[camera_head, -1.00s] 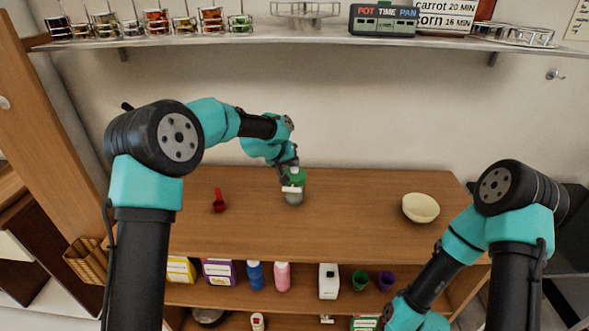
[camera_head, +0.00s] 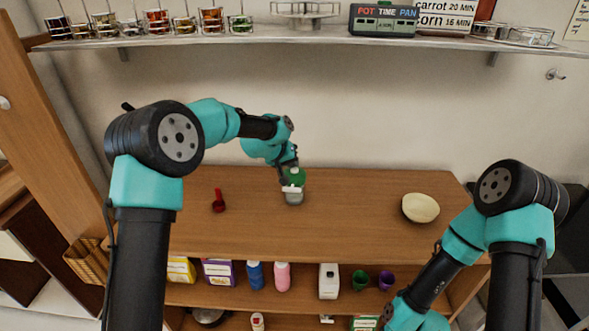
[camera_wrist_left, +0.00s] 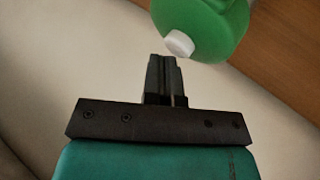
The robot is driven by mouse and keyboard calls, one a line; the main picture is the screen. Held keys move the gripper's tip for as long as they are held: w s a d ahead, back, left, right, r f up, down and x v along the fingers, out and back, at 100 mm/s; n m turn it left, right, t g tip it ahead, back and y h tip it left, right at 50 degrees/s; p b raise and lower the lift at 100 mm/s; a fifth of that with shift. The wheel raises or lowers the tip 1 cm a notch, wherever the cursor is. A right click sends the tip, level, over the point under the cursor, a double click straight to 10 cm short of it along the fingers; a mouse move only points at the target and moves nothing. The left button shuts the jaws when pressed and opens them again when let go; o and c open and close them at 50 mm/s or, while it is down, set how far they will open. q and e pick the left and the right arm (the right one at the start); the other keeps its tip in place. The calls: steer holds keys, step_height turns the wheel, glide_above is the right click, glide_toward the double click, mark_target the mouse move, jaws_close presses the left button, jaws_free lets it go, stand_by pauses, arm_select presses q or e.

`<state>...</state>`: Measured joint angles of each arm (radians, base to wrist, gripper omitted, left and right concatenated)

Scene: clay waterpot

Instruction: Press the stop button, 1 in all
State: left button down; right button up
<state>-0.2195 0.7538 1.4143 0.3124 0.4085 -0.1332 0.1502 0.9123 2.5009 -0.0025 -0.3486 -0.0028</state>
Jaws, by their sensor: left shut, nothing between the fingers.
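A green-topped object with a white knob and a greyish lower part (camera_head: 294,198) stands on the wooden table. Its rounded green body (camera_wrist_left: 205,22) and white knob (camera_wrist_left: 179,43) show up close in the left wrist view. No lettering marks the knob as a stop button. My left gripper (camera_head: 284,179) is by the green top, partly hidden by its own arm. In the left wrist view my left gripper (camera_wrist_left: 163,58) is shut and empty, its fingertips just below the white knob; I cannot tell whether they touch. My right gripper is out of view.
A red object (camera_head: 218,201) lies left on the table, a cream bowl (camera_head: 420,208) at the right. Bottles, boxes and cups fill the shelf below. A wall shelf above holds jars and a timer display (camera_head: 383,20). The tabletop between is clear.

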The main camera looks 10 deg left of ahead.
arm_select(q)
steer(key=shift+r, duration=0.8)
steer(key=shift+r, duration=0.1)
steer(key=shift+r, duration=2.4)
